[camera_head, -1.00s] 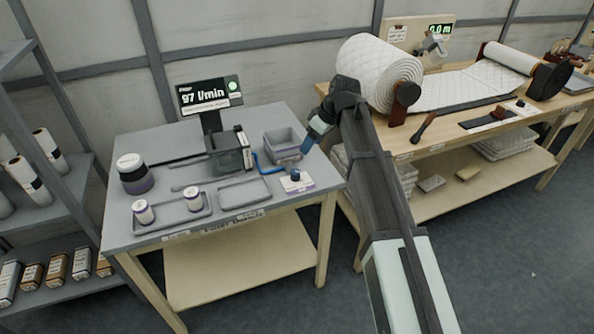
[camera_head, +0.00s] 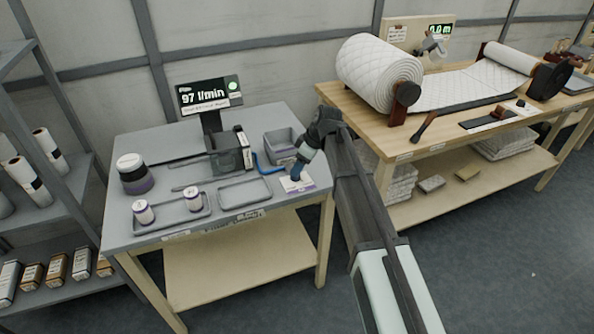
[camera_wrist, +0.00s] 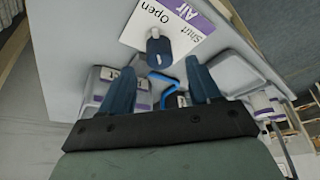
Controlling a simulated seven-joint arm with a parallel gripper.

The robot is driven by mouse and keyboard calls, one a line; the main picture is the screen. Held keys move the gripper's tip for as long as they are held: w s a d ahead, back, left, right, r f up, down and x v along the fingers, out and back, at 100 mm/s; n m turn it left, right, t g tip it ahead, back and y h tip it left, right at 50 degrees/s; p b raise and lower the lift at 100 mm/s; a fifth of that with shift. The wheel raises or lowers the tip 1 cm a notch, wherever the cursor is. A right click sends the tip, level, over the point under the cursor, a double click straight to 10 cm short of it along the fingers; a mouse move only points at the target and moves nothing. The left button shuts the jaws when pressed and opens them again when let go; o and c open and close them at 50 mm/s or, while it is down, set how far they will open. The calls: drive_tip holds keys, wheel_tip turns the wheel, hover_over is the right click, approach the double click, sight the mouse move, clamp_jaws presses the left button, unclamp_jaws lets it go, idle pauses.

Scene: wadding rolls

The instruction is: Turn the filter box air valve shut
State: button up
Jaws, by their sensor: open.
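The air valve is a small dark blue knob (camera_wrist: 157,48) on a white and purple plate (camera_wrist: 185,22) lettered Air, Open and Shut. The knob's pale mark is on the side towards the word Open. In the head view the plate (camera_head: 304,184) lies at the table's right front, and my gripper hides most of the knob. My gripper (camera_head: 296,176) is above the plate, pointing down. In the wrist view my gripper (camera_wrist: 160,72) has its blue fingers apart, with nothing between them; the knob appears just beyond the tips. The dark filter box (camera_head: 229,153) stands left of it.
A blue hose (camera_head: 267,168) runs between box and valve. A grey bin (camera_head: 282,146) is behind my gripper. A display (camera_head: 210,95) reads 97 l/min. Trays (camera_head: 245,193), small jars (camera_head: 144,212) and a larger jar (camera_head: 134,173) stand to the left.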

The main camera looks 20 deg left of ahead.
drive_tip(key=shift+x, duration=1.95)
drive_tip(key=shift+c, duration=0.3)
drive_tip(key=c, duration=1)
drive_tip(key=shift+o, duration=0.2)
